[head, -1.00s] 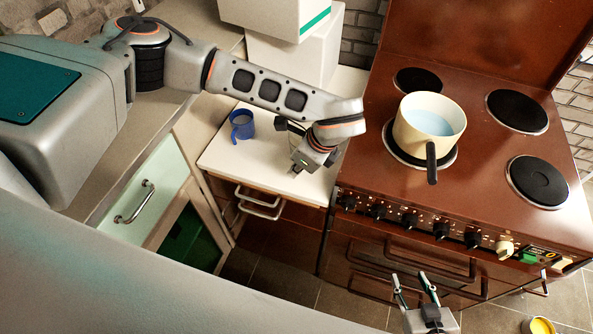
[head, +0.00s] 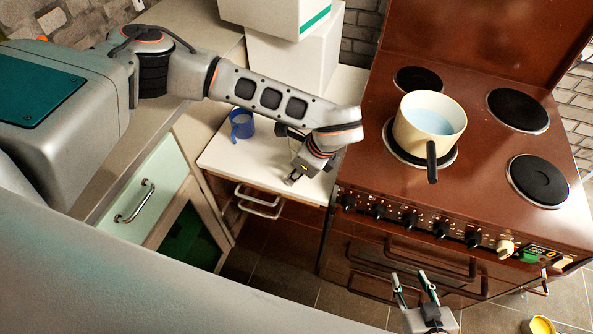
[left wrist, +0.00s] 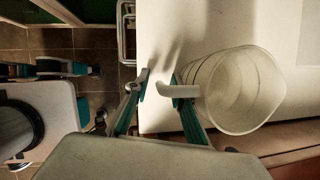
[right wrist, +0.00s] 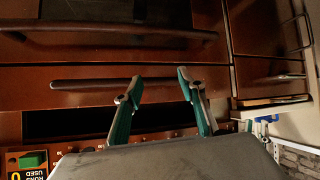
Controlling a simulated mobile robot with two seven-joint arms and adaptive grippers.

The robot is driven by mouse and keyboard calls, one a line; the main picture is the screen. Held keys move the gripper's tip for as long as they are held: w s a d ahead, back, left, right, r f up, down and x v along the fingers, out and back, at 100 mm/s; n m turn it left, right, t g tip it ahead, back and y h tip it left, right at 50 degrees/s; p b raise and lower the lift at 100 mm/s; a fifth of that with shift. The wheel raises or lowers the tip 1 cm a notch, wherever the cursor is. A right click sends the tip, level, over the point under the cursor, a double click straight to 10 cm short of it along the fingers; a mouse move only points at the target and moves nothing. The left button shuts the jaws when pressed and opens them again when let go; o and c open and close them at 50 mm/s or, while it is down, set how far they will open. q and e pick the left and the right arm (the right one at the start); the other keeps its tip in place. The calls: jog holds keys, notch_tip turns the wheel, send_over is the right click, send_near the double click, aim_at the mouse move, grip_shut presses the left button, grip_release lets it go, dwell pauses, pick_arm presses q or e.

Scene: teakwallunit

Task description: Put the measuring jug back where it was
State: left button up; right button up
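The measuring jug (left wrist: 238,90), whitish and translucent, stands on the white worktop (left wrist: 165,30) in the left wrist view, its handle (left wrist: 178,91) pointing left. In the head view my left arm hides most or all of it. My left gripper (left wrist: 159,80) is at the handle, its fingertips apart. The handle's end overlaps the right finger and reaches into the gap; contact is unclear. In the head view this gripper (head: 292,180) is low over the worktop's front part. My right gripper (head: 412,276) is open and empty before the cooker; its fingers also show in the right wrist view (right wrist: 158,85).
A blue mug (head: 242,124) stands on the worktop (head: 225,155) left of my left gripper. White boxes (head: 292,65) stand behind. The brown cooker (head: 475,190) on the right carries a cream pan (head: 410,140) with bluish liquid. A yellow tin (head: 540,326) is at lower right.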

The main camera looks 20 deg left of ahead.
pick_arm(q)
jog(key=v, duration=1.2)
jog(key=shift+r+b, duration=0.15)
jog(key=shift+b, duration=0.15)
